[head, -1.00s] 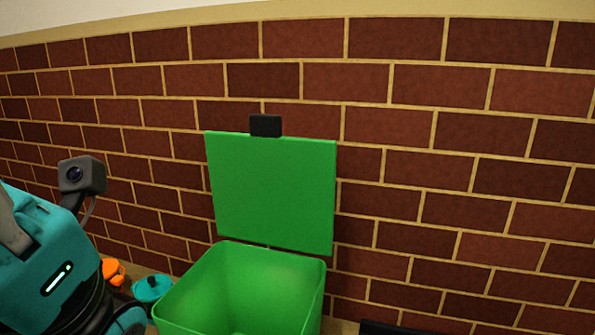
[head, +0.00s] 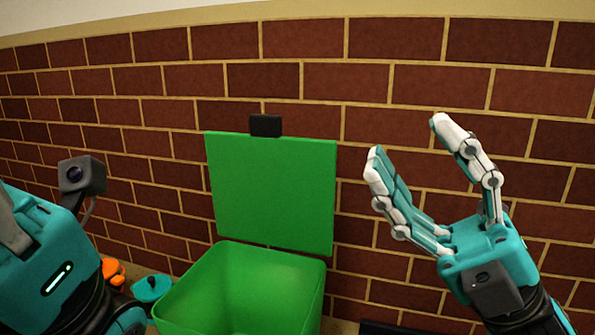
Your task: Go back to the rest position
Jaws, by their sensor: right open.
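My right gripper (head: 405,140) is raised at the right of the head view, in front of the brick wall. Its two white-tipped fingers are spread apart with nothing between them. It is to the right of the green bin and apart from it. My left arm shows at the lower left edge, but its gripper fingers are out of view.
A green bin (head: 185,305) stands at the bottom centre with its lid (head: 272,195) upright against the brick wall (head: 450,85). An orange item (head: 112,271) and a teal item (head: 151,288) lie left of the bin. A dark object (head: 385,328) shows at the bottom edge.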

